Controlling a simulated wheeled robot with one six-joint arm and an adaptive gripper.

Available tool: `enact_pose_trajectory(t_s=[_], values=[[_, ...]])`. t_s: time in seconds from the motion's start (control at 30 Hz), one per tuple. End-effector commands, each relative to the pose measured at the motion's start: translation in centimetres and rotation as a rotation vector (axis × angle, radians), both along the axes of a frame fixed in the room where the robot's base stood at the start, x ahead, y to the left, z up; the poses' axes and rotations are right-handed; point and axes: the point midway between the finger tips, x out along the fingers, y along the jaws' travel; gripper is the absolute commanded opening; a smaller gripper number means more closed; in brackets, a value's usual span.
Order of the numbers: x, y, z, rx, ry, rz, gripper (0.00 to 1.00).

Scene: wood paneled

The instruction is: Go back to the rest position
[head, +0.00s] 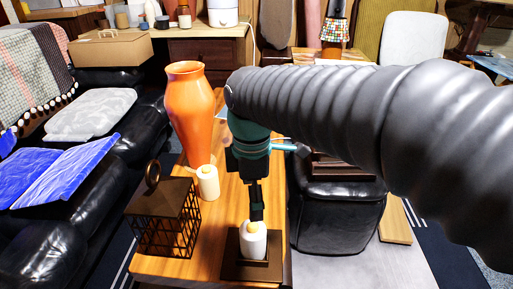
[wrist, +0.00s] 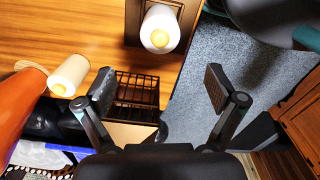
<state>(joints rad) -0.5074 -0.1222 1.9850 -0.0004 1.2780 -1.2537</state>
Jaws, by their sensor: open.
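My gripper (head: 257,212) hangs over the wooden table near its front end. In the wrist view my gripper (wrist: 160,90) is open, its two fingers wide apart with nothing held between them. A white candle with a yellowish top (head: 254,243) stands upright on a brown square holder (head: 233,270). In the wrist view this candle (wrist: 160,30) lies beyond the fingertips, apart from them. In the head view the fingers overlap the candle's top edge, so the exact gap is hard to judge.
A tall orange vase (head: 190,110), a second candle (head: 208,183) and a dark cage lantern (head: 160,222) stand on the table (head: 205,262). A black leather sofa (head: 105,170) is on the left, a black seat (head: 335,215) on the right. Grey carpet (wrist: 235,65) shows beside the table.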

Motion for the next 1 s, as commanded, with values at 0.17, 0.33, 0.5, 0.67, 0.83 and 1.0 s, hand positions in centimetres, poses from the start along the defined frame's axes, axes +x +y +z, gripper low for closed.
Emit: enact_pose_trajectory(t_s=[0.17,0.33,0.5,0.67,0.83,1.0], values=[[0.1,0.0,0.0,0.002,-0.004,-0.059,0.94],[0.6,0.3,-1.1,0.025,-0.031,-0.323,0.94],[-0.6,-1.4,-2.5,0.078,-0.071,-0.705,0.94],[-2.5,-6.0,-2.5,0.182,-0.130,-1.127,0.94],[-4.8,-10.8,-2.3,0.297,-0.196,-1.455,0.94],[-7.3,-14.7,-1.8,0.375,-0.270,-1.615,0.94]])
